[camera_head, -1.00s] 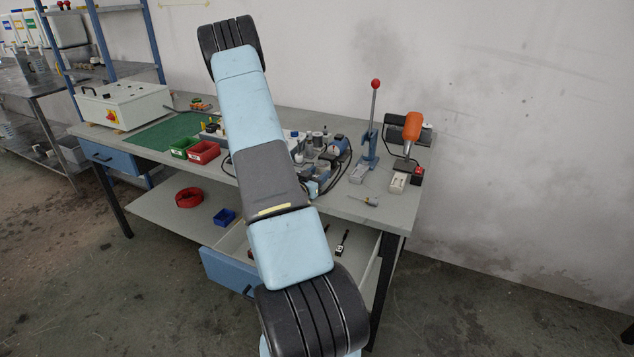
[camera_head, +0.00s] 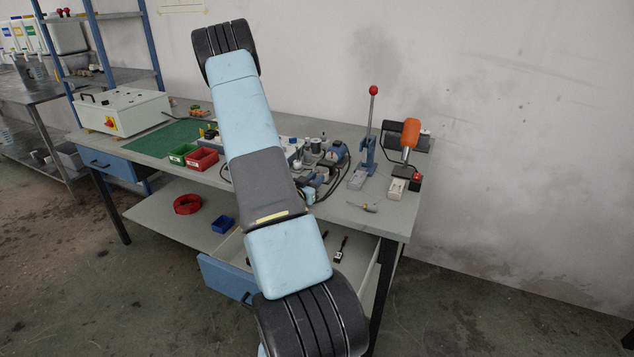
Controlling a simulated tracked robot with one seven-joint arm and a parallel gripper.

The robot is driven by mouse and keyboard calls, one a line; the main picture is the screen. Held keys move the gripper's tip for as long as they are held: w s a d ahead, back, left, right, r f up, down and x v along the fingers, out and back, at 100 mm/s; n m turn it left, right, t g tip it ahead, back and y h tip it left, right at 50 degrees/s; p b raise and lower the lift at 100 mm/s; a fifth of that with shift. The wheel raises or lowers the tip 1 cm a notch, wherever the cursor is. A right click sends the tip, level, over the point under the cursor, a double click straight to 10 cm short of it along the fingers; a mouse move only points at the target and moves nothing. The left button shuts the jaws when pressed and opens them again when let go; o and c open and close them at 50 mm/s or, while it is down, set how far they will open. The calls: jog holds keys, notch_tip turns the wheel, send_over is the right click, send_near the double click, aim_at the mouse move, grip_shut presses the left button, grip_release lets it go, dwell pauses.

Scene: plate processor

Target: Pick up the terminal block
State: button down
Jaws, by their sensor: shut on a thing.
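My arm (camera_head: 265,190) rises across the middle of the head view, from the black joint at the bottom to the black elbow at the top. My gripper does not show; the arm blocks the view of part of the bench. I cannot pick out the terminal block in this view. A red bin (camera_head: 202,159) and a green bin (camera_head: 181,154) stand on the workbench (camera_head: 340,225) just left of my arm. Small yellow and dark parts lie behind them, too small to tell apart.
Right of my arm are a cluttered set of fittings (camera_head: 333,153), a lever press with a red knob (camera_head: 368,145), an orange-handled tool (camera_head: 410,134) and a screwdriver (camera_head: 362,207). A white control box (camera_head: 125,112) stands at the left. An open blue drawer (camera_head: 224,277) juts out below.

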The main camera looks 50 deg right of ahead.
jog(key=s+a+r, duration=0.2)
jog(key=a+r, duration=0.5)
jog(key=a, duration=0.6)
jog(key=shift+d, duration=0.1)
